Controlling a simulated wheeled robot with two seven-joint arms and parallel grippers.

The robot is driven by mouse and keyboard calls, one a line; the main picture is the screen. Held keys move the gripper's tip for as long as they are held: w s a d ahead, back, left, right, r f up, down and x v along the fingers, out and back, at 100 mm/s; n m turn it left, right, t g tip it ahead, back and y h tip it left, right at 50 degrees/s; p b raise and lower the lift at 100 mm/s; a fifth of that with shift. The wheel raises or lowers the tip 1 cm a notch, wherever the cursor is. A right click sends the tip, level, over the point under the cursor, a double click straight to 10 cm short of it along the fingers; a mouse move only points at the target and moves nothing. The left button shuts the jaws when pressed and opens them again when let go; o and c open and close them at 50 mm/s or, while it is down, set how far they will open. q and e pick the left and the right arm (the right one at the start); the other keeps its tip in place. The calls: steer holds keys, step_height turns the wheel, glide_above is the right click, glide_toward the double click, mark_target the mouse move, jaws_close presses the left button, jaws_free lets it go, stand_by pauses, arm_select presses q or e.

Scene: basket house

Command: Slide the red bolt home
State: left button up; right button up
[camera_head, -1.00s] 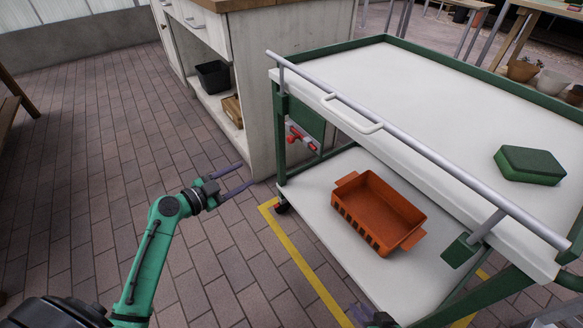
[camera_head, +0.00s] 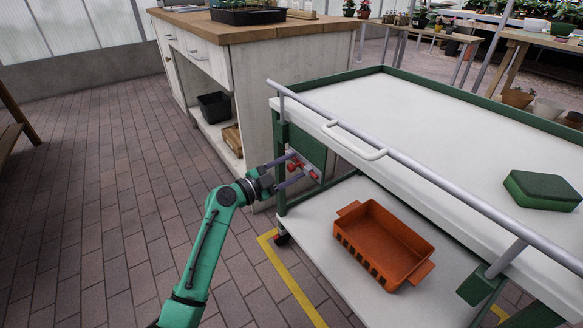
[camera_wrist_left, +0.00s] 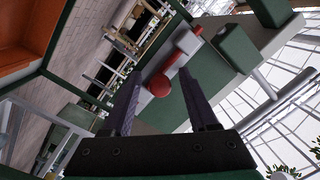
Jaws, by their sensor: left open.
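The red bolt (camera_head: 314,174) sits on a green panel (camera_head: 309,147) at the near left end of the trolley. In the left wrist view, the bolt (camera_wrist_left: 178,59) shows as a red bar with a round red knob (camera_wrist_left: 159,86) against a grey mount and the green panel. My left gripper (camera_head: 293,169) is open, its two dark fingers pointing at the bolt. In the left wrist view, the knob appears between the fingers (camera_wrist_left: 159,75); I cannot tell whether they touch it. In the head view, the fingers partly hide the bolt. My right gripper is not in view.
The trolley has a white top (camera_head: 400,120), a grey push rail (camera_head: 420,170) and a lower shelf with an orange crate (camera_head: 345,235). A green sponge-like block (camera_head: 543,189) lies on top. A white cabinet (camera_head: 252,100) stands close behind the panel. Brick floor at left is clear.

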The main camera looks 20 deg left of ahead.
arm_select(q)
jaws_close()
stand_by(1.4)
